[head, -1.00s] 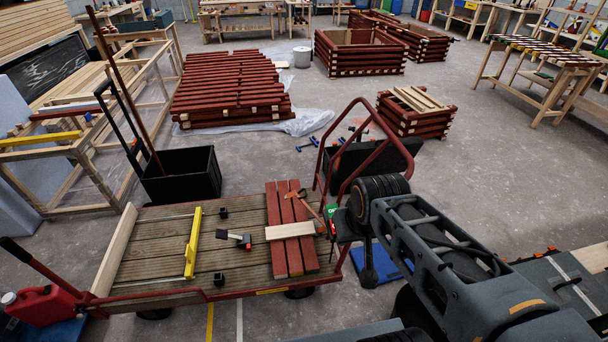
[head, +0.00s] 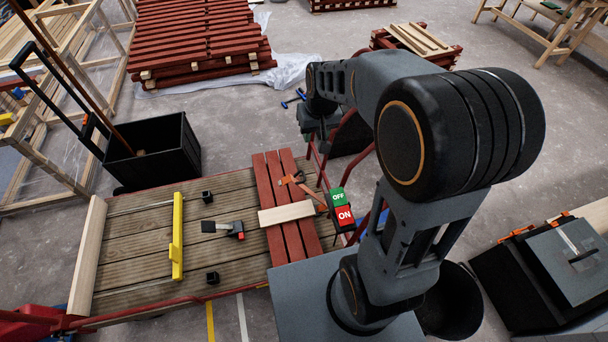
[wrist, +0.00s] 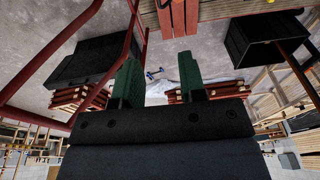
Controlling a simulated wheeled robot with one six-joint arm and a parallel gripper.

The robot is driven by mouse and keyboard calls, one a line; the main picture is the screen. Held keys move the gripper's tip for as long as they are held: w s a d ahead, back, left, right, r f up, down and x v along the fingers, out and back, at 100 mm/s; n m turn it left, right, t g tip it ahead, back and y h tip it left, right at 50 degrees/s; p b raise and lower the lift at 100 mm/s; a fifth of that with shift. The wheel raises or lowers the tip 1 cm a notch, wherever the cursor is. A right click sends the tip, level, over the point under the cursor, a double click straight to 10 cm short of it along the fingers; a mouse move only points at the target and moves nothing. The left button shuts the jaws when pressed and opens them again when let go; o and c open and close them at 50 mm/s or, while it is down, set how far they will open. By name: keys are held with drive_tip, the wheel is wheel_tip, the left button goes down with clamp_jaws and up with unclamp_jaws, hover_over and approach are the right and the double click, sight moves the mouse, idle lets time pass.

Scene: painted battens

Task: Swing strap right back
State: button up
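A rust-orange strap (head: 311,195) lies slantwise over the red battens (head: 275,181) on the slatted cart in the head view. Its upper left end meets an orange plate (head: 291,179); the joint is too small to make out. Its lower right end reaches the right edge of the battens, near a green and red OFF/ON box (head: 342,207). A pale board (head: 286,213) lies across the battens below it. My gripper (head: 318,122) is beyond the cart's far right corner, apart from the strap. In the wrist view its green fingers (wrist: 158,62) stand apart with nothing between them.
The cart deck (head: 137,238) also holds a yellow level (head: 177,236), a small black-headed tool (head: 224,229) and small black blocks. A red tube rail (wrist: 117,60) passes close beside my gripper. A black bin (head: 155,152) stands at the cart's far left.

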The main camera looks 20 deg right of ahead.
drive_tip(key=w+f+g+b, duration=0.1)
drive_tip(key=w+f+b, duration=0.1)
drive_tip(key=w+f, duration=0.7)
approach(304, 175)
drive_tip(key=shift+g+y, duration=0.3)
drive_tip(key=shift+g, duration=0.1)
drive_tip(key=f, duration=0.5)
drive_tip(key=f+b, duration=0.1)
drive_tip(key=f, duration=0.2)
drive_tip(key=shift+w+f, duration=0.25)
drive_tip(key=shift+w, duration=0.1)
drive_tip(key=shift+c, duration=0.3)
clamp_jaws()
drive_tip(key=shift+s, duration=0.1)
